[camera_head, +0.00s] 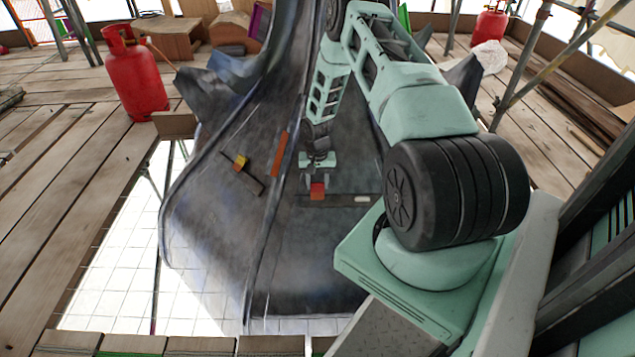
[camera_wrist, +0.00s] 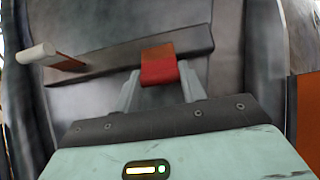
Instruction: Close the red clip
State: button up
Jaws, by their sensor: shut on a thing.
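The red clip (camera_wrist: 159,66) sits on a dark bar (camera_wrist: 110,63) that lies against the grey metal spire surface. My gripper (camera_wrist: 160,86) has its two fingers on either side of the clip and is shut on it. In the head view the clip (camera_head: 317,191) shows as a small red-orange block under my gripper (camera_head: 317,180). I cannot tell from these views whether the clip is open or closed.
A pale cylinder (camera_wrist: 36,53) sticks out near the bar's end. A yellow clip (camera_head: 241,162) sits on another dark bar to the left. An orange strip (camera_head: 279,155) lies between. A red gas cylinder (camera_head: 136,75) stands on the wooden platform, which has an open gap beside the spire.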

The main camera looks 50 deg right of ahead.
jog(key=shift+w+d+f+g+y+b, duration=0.5)
jog(key=shift+d+f+g+y+b, duration=0.15)
jog(key=shift+y+b, duration=0.3)
jog(key=shift+w+d+g+y+b, duration=0.1)
jog(key=shift+d+g+y+b, duration=0.05)
jog(key=shift+g+y+b, duration=0.35)
jog(key=shift+r, duration=0.1)
jog(key=o, duration=1)
jog(key=shift+r, duration=0.15)
jog(key=p+v, duration=0.3)
jog(key=v, duration=1.4)
jog(key=shift+r+p, duration=0.1)
jog(key=shift+p, duration=0.2)
